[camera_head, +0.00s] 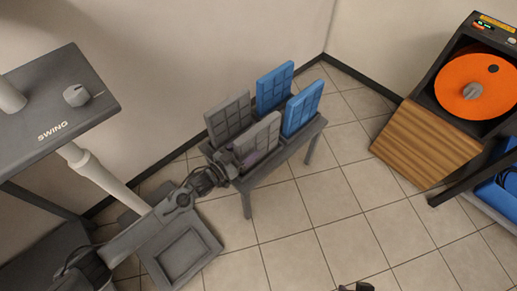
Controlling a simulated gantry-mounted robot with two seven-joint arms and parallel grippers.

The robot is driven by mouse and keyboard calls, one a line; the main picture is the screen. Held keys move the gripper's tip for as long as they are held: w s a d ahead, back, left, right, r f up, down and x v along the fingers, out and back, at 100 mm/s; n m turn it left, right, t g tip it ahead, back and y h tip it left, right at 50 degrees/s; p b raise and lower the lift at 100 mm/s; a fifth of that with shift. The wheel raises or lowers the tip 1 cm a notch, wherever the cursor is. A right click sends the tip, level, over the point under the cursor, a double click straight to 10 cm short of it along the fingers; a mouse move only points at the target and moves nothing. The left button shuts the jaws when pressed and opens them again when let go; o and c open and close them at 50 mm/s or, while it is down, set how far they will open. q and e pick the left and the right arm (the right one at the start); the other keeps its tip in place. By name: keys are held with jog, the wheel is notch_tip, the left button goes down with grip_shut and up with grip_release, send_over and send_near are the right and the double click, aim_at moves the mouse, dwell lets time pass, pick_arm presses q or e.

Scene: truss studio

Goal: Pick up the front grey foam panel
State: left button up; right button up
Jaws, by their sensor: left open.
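The front grey foam panel (262,136) stands upright, slightly tilted in view, in a slot of the grey rack table (268,169). A second grey panel (229,119) stands behind it to the left. Two blue panels, one at the back (274,87) and one at the front (302,108), stand to the right. My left gripper (231,166) is open at the rack's left end, close to the lower left edge of the front grey panel. Whether it touches the panel cannot be told. A small dark part at the bottom edge looks like my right gripper (357,287), mostly cut off.
A dark machine with an orange disc (474,87) and a wooden front stands at the right. A grey console marked SWING (60,105) is at the upper left. Walls close off the back. The tiled floor (320,235) before the rack is clear.

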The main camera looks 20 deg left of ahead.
pick_arm(q)
jog(key=shift+w+d, duration=0.1)
jog(key=shift+w, duration=0.25)
